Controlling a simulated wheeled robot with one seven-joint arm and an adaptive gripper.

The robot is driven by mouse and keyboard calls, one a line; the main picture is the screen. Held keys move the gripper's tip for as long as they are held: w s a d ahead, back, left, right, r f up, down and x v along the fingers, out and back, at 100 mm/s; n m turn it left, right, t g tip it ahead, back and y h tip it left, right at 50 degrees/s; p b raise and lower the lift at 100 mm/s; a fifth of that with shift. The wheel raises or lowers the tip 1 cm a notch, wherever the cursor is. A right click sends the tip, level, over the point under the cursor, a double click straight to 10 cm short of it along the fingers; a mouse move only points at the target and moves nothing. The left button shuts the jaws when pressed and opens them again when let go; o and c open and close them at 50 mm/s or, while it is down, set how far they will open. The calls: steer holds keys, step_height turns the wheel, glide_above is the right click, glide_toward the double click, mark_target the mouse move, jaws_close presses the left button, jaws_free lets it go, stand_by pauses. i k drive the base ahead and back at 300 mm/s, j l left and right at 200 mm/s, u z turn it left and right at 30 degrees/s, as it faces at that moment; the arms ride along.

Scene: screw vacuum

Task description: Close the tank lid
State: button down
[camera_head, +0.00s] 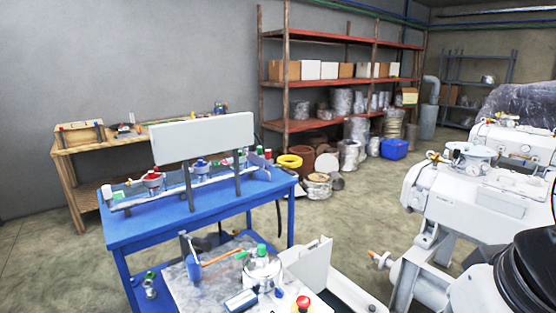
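A silver, round, pot-like vessel (262,272) stands on a grey worktop at bottom centre, with a green-capped part at its top. It may be the tank, but I cannot tell, and no open lid can be made out for certain. A pale upright panel (312,268) stands just right of it; I cannot tell whether it is a lid. A white machine (480,200) with a round flanged top part (470,158) is at the right. My gripper is not in view. A black, ribbed rounded part at the lower right edge may be mine.
A blue table (125,232) with a white board (203,139) stands behind. Shelves (335,125) line the back. Floor (352,215) between table and machine is mostly clear.

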mark_target(312, 269)
steer(key=i+l, duration=0.35)
steer(key=i, duration=0.2)
steer(key=i+l+u, duration=0.15)
steer(key=i+l, duration=0.25)
steer(key=i, duration=0.15)
